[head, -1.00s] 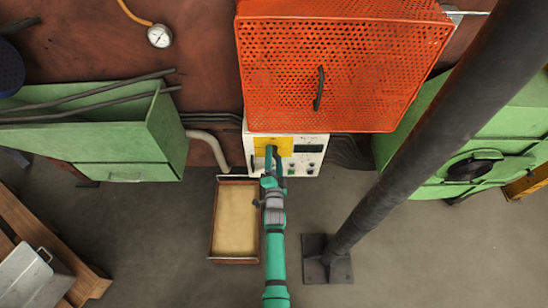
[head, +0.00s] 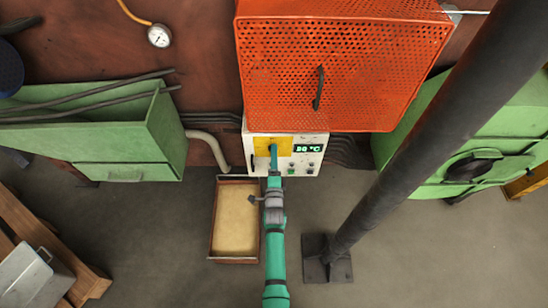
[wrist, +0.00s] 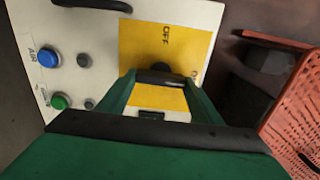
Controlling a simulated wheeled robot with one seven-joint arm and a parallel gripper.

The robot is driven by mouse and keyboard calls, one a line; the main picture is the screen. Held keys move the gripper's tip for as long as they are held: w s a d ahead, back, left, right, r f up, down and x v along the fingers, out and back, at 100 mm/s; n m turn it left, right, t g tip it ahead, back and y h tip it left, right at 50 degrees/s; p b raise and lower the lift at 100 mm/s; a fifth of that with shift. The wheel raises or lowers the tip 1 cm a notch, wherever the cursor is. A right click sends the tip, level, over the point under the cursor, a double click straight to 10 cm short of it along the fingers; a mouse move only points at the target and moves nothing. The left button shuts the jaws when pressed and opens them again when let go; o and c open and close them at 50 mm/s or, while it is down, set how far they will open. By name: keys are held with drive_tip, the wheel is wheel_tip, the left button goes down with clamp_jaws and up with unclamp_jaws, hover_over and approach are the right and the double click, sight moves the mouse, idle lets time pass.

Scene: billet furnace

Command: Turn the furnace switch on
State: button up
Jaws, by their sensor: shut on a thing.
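The white furnace control panel (head: 258,166) sits below the orange perforated furnace cover. It carries a yellow switch plate (head: 285,146) and a display (head: 308,149) lit with green digits and "°C". In the wrist view the yellow plate (wrist: 190,45) shows the word OFF, and the dark furnace switch (wrist: 160,78) is between my fingers. My gripper (head: 273,149) is at the yellow plate, shut on the switch; it also shows in the wrist view (wrist: 161,90). My fingers hide part of the switch, so its exact angle is hard to tell.
The orange cover (head: 340,65) juts out above the panel. A dark pillar (head: 420,120) stands to the right. An open tray (head: 213,225) lies below left of the panel. Blue (wrist: 48,58) and green (wrist: 60,101) buttons are beside the plate.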

drive_tip(key=o, duration=1.1)
drive_tip(key=shift+c, duration=0.2)
drive_tip(key=s, duration=1)
drive_tip(key=shift+s, duration=0.4)
